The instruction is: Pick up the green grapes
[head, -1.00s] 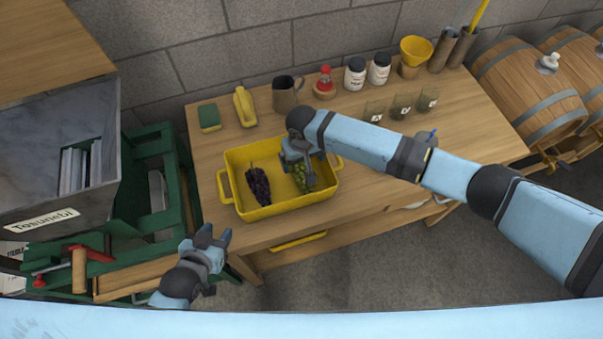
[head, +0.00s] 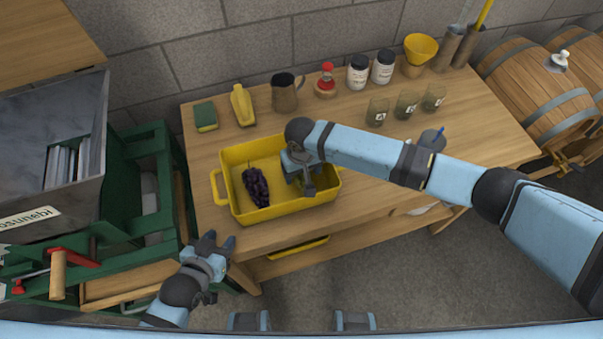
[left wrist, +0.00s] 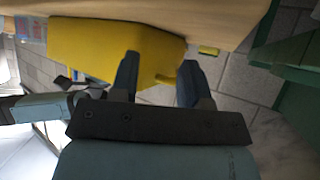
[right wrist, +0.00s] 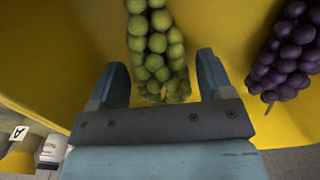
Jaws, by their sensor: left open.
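The green grapes (right wrist: 157,45) hang down the right wrist view, inside the yellow crate (head: 280,210). In the head view my right gripper (head: 303,190) is down in the right part of the crate and hides most of them. In the right wrist view my right gripper (right wrist: 163,80) is open, with the lower end of the bunch between its fingers. The fingers look apart from the grapes. My left gripper (head: 221,242) is open and empty in front of the table, left of the crate; its fingers also show in the left wrist view (left wrist: 158,78).
Dark purple grapes (head: 256,187) lie in the crate, left of the green ones. A green frame (head: 150,185) stands left.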

